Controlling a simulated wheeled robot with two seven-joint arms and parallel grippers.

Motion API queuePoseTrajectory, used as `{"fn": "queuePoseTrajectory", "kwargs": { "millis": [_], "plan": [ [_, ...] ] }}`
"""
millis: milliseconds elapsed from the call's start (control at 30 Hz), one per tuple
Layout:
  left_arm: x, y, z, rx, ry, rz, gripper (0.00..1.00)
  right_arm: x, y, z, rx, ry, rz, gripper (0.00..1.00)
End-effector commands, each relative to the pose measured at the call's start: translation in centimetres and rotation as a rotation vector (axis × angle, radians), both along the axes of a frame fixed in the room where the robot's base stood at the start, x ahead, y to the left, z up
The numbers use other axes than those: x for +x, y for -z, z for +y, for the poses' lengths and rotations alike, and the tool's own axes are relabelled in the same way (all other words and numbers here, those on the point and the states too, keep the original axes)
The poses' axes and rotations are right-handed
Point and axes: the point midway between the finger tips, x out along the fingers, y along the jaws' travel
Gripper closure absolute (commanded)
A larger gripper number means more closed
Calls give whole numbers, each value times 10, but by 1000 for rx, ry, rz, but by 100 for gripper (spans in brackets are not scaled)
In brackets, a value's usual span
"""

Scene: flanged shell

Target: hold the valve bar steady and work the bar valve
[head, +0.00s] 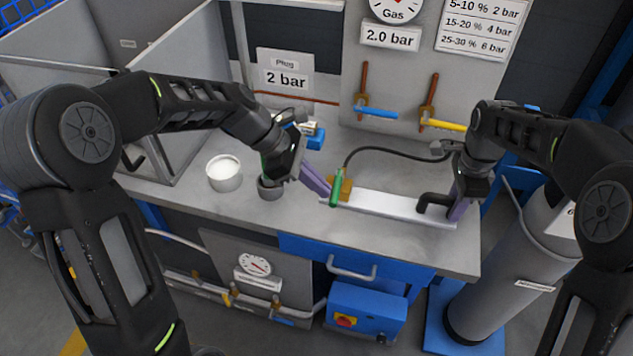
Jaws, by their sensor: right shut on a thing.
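The valve bar (390,205) is a long pale bar lying on the grey bench, with a black bent piece (433,202) near its right end. The bar valve, a brass block (346,188) with a green lever (337,190), is at its left end. A dark hose runs from there towards my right gripper. My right gripper (458,210) is shut on the bar's right end; its exact contact is partly hidden. My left gripper (318,182) has its purple fingers just left of the brass block and lever. Its finger gap and any contact are unclear.
A white-filled pot (224,173) and a smaller grey cup (270,187) stand left on the bench. Blue (378,113) and yellow (443,125) handled valves are on the back panel. A gas cylinder (515,270) stands right of the bench. The front strip of bench is clear.

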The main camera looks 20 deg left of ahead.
Motion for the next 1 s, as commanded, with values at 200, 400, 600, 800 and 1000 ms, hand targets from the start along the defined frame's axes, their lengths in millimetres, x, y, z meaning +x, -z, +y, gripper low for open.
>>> {"fn": "queuePoseTrajectory", "kwargs": {
  "millis": [200,400,600,800,1000],
  "plan": [
    [-4,0,-8,-2,-84,0,100,0,1,1,0,-3,1,100],
    [-7,-1,-19,-1,-239,-2,100,0,1,1,0,-4,1,100],
    [-8,0,-32,0,-428,0,100,0,1,1,0,-3,1,100],
    [-7,1,-46,3,-615,1,100,-1,0,1,1,-3,1,100],
    [-3,1,-58,-1,-694,1,100,-1,0,1,1,-3,1,100]
  ]
}}
